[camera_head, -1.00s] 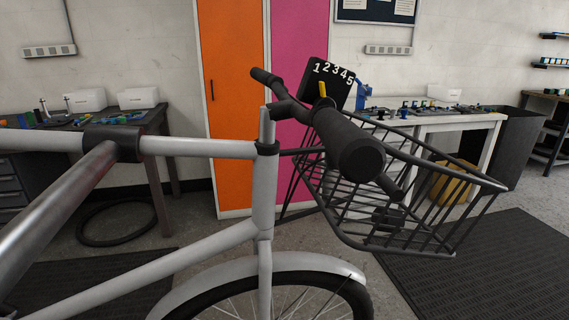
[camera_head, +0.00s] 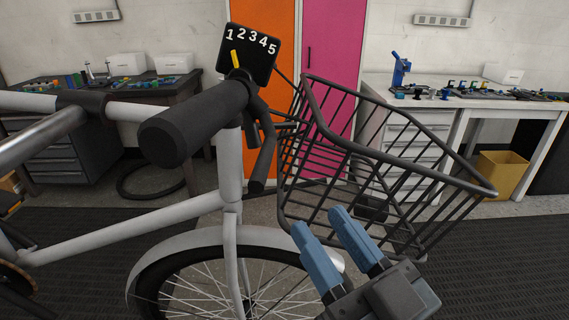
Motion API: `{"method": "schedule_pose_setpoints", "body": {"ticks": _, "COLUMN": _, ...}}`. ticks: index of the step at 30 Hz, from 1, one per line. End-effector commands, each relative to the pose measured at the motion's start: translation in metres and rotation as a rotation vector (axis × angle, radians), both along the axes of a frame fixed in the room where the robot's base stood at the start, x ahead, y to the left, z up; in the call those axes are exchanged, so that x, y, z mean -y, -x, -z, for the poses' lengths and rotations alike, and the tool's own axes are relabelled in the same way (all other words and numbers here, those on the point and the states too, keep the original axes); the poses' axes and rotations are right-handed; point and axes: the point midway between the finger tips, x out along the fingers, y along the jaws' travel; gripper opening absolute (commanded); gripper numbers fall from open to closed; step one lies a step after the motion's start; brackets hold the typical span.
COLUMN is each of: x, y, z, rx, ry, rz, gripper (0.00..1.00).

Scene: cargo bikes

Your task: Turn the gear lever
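The panel stands above the handlebar of the white bike, and the lever points up toward the 1 and 2. My gripper (camera_head: 331,233) is at the bottom centre right in the head view, in front of the wire basket. Its two blue fingers are apart with nothing between them. It is well below and to the right of the lever, not touching it.
The black handlebar grip (camera_head: 190,128) juts toward me, left of and below the panel. The dark wire basket (camera_head: 462,178) fills the space right of the handlebar. The front wheel and fender (camera_head: 200,240) lie below. The air left of the panel looks clear.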

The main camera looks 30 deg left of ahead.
Motion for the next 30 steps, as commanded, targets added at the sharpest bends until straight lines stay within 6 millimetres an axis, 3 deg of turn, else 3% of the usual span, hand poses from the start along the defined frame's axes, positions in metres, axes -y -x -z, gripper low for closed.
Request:
{"method": "schedule_pose_setpoints", "body": {"ticks": 3, "x": -0.021, "y": 0.004, "z": -0.027, "rx": 0.056, "ry": -0.028, "rz": -0.068, "gripper": 0.40}}
{"method": "schedule_pose_setpoints", "body": {"ticks": 9, "x": -0.036, "y": 0.005, "z": -0.045, "rx": 0.086, "ry": -0.044, "rz": -0.104, "gripper": 0.40}}
{"method": "schedule_pose_setpoints", "body": {"ticks": 21, "x": -0.084, "y": -0.016, "z": -0.067, "rx": 0.084, "ry": -0.043, "rz": -0.103, "gripper": 0.40}}
{"method": "schedule_pose_setpoints", "body": {"ticks": 30, "x": -0.096, "y": -0.022, "z": -0.069, "rx": 0.084, "ry": -0.042, "rz": -0.101, "gripper": 0.40}}
